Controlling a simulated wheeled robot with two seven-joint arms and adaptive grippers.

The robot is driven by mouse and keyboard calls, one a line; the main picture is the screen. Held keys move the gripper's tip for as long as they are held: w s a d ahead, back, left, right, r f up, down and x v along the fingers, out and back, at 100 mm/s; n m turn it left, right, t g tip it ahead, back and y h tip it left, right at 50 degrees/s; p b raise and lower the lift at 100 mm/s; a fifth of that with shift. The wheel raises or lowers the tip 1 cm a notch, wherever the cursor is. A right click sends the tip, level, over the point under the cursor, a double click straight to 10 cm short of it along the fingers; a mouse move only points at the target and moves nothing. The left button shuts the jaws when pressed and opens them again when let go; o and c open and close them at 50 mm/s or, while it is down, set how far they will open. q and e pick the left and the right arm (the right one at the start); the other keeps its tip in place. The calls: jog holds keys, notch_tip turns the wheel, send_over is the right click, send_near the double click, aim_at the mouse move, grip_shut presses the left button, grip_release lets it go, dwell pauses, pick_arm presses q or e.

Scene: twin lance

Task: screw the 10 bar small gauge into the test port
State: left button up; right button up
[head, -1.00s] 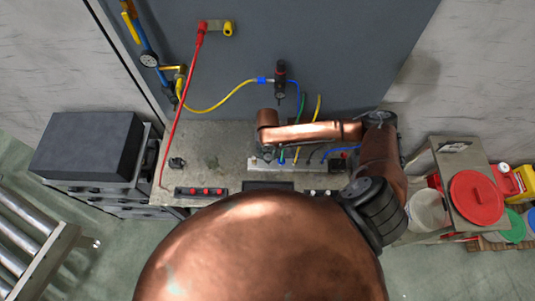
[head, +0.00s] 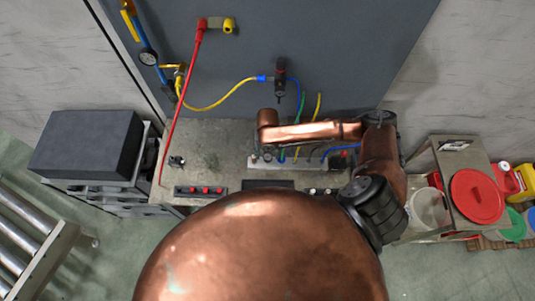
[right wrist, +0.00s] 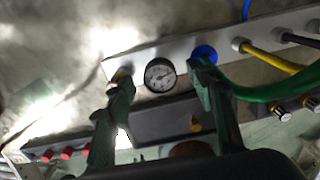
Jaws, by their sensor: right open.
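A small round gauge (right wrist: 160,75) with a white dial and black rim shows in the right wrist view, at the front edge of a pale port bar (right wrist: 217,38). I cannot read its scale or tell whether it is seated in a port. My right gripper (right wrist: 162,70) is open, with one finger on each side of the gauge; contact is not clear. The right fingertip is close to a blue port fitting (right wrist: 204,54). My left gripper is not in view.
Green (right wrist: 265,92), yellow (right wrist: 270,57) and black hoses leave the bar beside the right finger. A panel with red buttons (head: 205,190) sits at the bench's front edge. The bench top (head: 210,145) left of the bar is mostly clear. A red hose (head: 181,105) hangs at left.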

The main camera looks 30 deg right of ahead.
aim_at(268, 156)
notch_tip(268, 156, up, 12)
dwell(0.6)
jog(key=shift+c, duration=0.6)
